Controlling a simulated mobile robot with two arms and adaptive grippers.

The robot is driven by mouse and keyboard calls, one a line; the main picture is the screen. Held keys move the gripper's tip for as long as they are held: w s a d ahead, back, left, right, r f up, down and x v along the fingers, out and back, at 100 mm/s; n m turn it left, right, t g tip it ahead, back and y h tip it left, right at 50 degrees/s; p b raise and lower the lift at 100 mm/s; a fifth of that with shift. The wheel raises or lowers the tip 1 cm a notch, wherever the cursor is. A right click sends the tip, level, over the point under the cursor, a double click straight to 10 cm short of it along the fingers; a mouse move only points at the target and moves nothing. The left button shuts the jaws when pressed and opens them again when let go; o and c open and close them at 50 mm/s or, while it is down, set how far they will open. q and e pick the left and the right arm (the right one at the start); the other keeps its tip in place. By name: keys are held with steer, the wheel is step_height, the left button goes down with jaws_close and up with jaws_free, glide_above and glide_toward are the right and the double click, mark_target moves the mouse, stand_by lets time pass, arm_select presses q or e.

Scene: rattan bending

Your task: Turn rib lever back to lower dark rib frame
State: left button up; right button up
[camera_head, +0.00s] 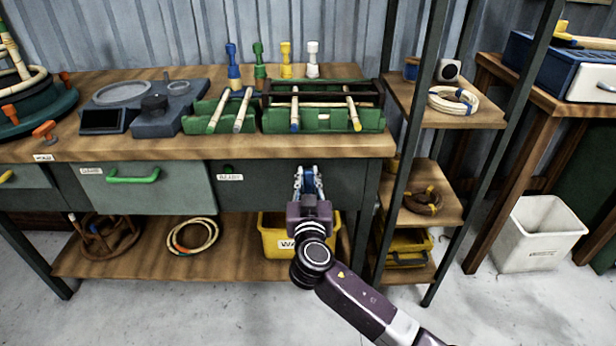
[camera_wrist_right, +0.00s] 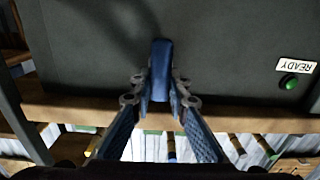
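The dark rib frame (camera_head: 375,93) lies across the top of the green rack (camera_head: 372,122) on the bench, with pale rods under and beside it. The blue rib lever (camera_wrist_right: 161,62) stands out from the dark bench front in the right wrist view. My right gripper (camera_head: 309,172) is raised in front of the bench at the lever. Its two fingers (camera_wrist_right: 160,88) stand one on each side of the lever, very near it. I cannot tell whether they press on it. In the head view, the fingers mostly hide the lever. My left gripper is not in view.
A READY label (camera_head: 230,177) with a green button (camera_wrist_right: 288,81) is beside the lever. A drawer with a green handle (camera_head: 133,176) is to the left. A yellow bin (camera_head: 275,240) sits on the shelf below. A shelf post (camera_head: 400,170) stands close on the right.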

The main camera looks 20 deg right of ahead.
jaws_close()
steer(key=shift+n, duration=0.3)
steer(key=n, duration=0.2)
steer(key=shift+a+f+n, duration=0.1)
steer(key=shift+a+n, duration=0.15)
steer(key=shift+n, duration=0.15)
steer(key=n, duration=0.3)
steer(key=shift+w+a+n+p, duration=0.15)
steer(key=shift+a+n+p, duration=0.1)
steer(key=shift+n+p, duration=0.1)
arm_select(q)
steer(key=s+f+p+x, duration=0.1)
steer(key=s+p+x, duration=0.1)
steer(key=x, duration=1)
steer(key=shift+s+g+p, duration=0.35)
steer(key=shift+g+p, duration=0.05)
steer(key=shift+p, duration=0.05)
arm_select(e)
steer(key=shift+a+f+n, duration=0.1)
steer(key=shift+f+n, duration=0.2)
steer(key=shift+n, duration=1.5)
steer(key=shift+a+f+n, duration=0.15)
steer(key=shift+f+n, duration=0.1)
steer(key=shift+n, duration=1.5)
steer(key=shift+a+f+n, duration=0.1)
steer(key=shift+f+n, duration=0.2)
steer(key=shift+n, duration=1.5)
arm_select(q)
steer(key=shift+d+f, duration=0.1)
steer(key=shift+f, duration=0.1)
